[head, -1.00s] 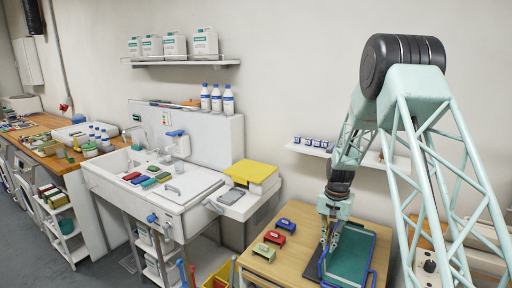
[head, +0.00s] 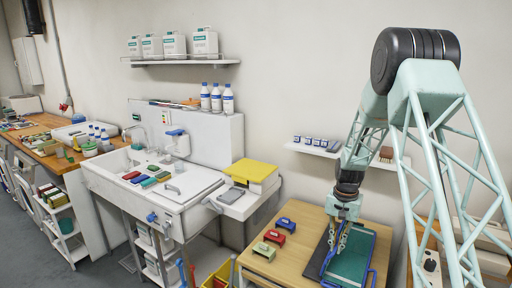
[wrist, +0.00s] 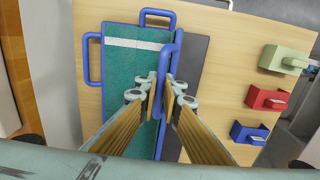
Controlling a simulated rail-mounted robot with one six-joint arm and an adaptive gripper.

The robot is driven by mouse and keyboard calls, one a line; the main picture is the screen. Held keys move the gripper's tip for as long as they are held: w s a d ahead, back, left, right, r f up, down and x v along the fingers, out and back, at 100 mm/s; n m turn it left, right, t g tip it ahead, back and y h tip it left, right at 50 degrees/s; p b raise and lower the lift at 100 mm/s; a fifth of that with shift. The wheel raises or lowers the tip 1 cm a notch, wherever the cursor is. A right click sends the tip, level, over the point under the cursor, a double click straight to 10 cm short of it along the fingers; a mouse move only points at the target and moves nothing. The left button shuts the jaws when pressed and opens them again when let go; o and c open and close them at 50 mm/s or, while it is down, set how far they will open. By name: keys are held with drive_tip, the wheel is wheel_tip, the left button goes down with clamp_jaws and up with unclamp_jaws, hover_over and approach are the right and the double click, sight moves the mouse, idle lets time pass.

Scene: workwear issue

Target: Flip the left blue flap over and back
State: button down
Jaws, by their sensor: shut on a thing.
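My gripper (head: 338,245) is shut on a blue handle (wrist: 163,75), which stands between its fingertips in the wrist view (wrist: 162,100). The handle is at the inner edge of a teal panel (head: 352,250) with blue edging, which also shows in the wrist view (wrist: 130,65). A dark grey strip (wrist: 192,75) lies bare beside the handle, on the side of the coloured blocks; it also shows in the head view (head: 315,259). How far the held flap is tilted is hard to tell, as my fingers hide part of it.
Green (wrist: 284,60), red (wrist: 265,98) and blue (wrist: 248,133) blocks stand on the wooden table (wrist: 228,50) beside the board. Two more blue handles stick out at the board's far (wrist: 157,13) and outer (wrist: 86,58) edges. A wall shelf (head: 340,153) is behind my arm.

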drive_tip(key=shift+s+f, duration=0.15)
drive_tip(key=shift+s, duration=0.1)
drive_tip(key=c, duration=3.5)
unclamp_jaws()
drive_tip(key=shift+s+d+f+b, duration=0.45)
drive_tip(key=shift+s+d, duration=0.25)
drive_tip(key=shift+d, duration=0.2)
drive_tip(key=shift+w, duration=0.1)
clamp_jaws()
drive_tip(key=shift+w+r, duration=0.15)
drive_tip(key=shift+a, duration=0.1)
